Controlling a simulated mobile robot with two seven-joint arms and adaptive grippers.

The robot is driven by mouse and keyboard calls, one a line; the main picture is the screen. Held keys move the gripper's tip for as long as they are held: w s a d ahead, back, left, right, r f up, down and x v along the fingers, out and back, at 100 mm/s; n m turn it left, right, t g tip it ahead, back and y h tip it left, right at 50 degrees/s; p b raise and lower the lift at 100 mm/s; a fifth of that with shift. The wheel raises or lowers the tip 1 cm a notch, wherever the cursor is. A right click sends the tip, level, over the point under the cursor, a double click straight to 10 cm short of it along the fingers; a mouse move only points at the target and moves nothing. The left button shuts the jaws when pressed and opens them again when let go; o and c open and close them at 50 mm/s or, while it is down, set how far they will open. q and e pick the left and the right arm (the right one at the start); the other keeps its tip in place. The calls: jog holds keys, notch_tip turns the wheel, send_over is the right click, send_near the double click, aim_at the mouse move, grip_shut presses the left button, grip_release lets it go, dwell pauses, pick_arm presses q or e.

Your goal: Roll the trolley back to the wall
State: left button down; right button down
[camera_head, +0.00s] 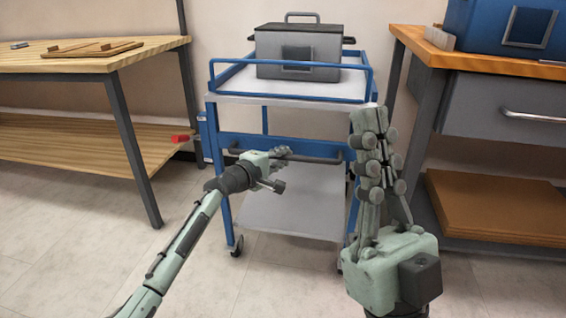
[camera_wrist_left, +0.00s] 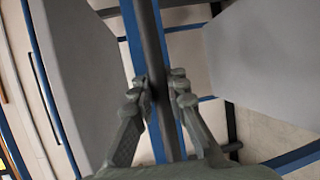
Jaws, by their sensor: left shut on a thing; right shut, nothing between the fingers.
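The trolley (camera_head: 222,170) has a blue frame, grey shelves and small dark wheels, and stands in the middle of the head view. A dark handle bar (camera_head: 318,158) runs across its near side. My left gripper (camera_head: 280,156) is shut on the handle bar near its left part. In the left wrist view the bar (camera_wrist_left: 150,45) passes between the fingers (camera_wrist_left: 161,88). My right gripper (camera_head: 368,115) is shut and empty, pointing up in front of the trolley's right side. The cream wall (camera_head: 225,25) is behind the trolley.
A grey lidded box (camera_head: 298,50) sits on the trolley's top shelf. A wooden workbench (camera_head: 60,62) stands left, and a bench with a drawer (camera_head: 505,110) stands close at right. A red object (camera_head: 180,138) shows by the trolley's left side. Tiled floor (camera_head: 80,240) is clear at front left.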

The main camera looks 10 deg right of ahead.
pick_arm(q)
jog(key=shift+w+a+r, duration=0.2)
jog(key=shift+w+r, duration=0.05)
jog(key=shift+r, duration=0.05)
jog(key=c, duration=1.7)
grip_release()
jog(key=shift+o, duration=1.1)
jog(key=shift+s+f, duration=0.1)
jog(key=shift+f, duration=0.05)
jog(key=shift+s, duration=0.15)
jog(key=v, duration=1.1)
jog(key=shift+s+a, duration=0.25)
